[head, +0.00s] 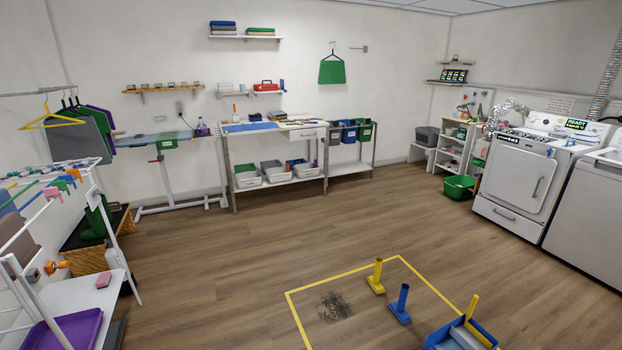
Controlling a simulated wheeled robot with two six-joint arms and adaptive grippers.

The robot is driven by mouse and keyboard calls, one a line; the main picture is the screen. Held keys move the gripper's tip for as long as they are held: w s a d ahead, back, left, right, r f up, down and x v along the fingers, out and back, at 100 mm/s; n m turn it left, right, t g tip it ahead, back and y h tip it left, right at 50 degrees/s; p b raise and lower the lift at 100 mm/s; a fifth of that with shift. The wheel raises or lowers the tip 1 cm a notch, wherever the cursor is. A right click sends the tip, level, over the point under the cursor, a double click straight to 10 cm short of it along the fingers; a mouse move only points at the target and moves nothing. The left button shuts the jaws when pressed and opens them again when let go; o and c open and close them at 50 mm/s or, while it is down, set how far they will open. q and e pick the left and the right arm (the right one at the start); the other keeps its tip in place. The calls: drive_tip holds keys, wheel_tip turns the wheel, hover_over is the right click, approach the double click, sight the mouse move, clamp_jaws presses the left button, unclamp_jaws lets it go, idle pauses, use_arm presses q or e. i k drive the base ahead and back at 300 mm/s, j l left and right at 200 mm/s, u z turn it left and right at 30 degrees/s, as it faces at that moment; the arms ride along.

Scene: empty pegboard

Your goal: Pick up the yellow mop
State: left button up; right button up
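A small yellow mop-like tool (377,277) stands upright on the wood floor, with a wide yellow foot and a short handle. It is at the right part of a yellow taped outline (345,275). Another yellow handle (471,308) sticks up from a blue bin (446,328) at the lower right; its lower end is hidden in the bin. I cannot tell for certain which of the two is the mop. Neither of my grippers is in view.
A similar blue tool (401,304) stands close to the yellow one. A dark debris patch (335,306) lies inside the outline. A drying rack (45,215) is at left, tables (282,180) at the back, a washer (515,180) at right. The middle floor is clear.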

sight(374, 281)
drive_tip(key=i+j, duration=0.15)
drive_tip(key=i, duration=0.55)
drive_tip(key=i+j, duration=0.1)
drive_tip(key=i, duration=0.6)
drive_tip(key=i+j, duration=0.15)
drive_tip(key=i, duration=0.6)
drive_tip(key=i+l+z, duration=0.15)
drive_tip(key=i+z, duration=0.6)
drive_tip(key=z, duration=0.15)
drive_tip(key=i+j+z, duration=0.1)
drive_tip(key=i+z, duration=0.35)
drive_tip(key=i+j+z, duration=0.2)
drive_tip(key=z, duration=0.25)
drive_tip(key=i+j+z, duration=0.45)
drive_tip(key=k+l, duration=0.1)
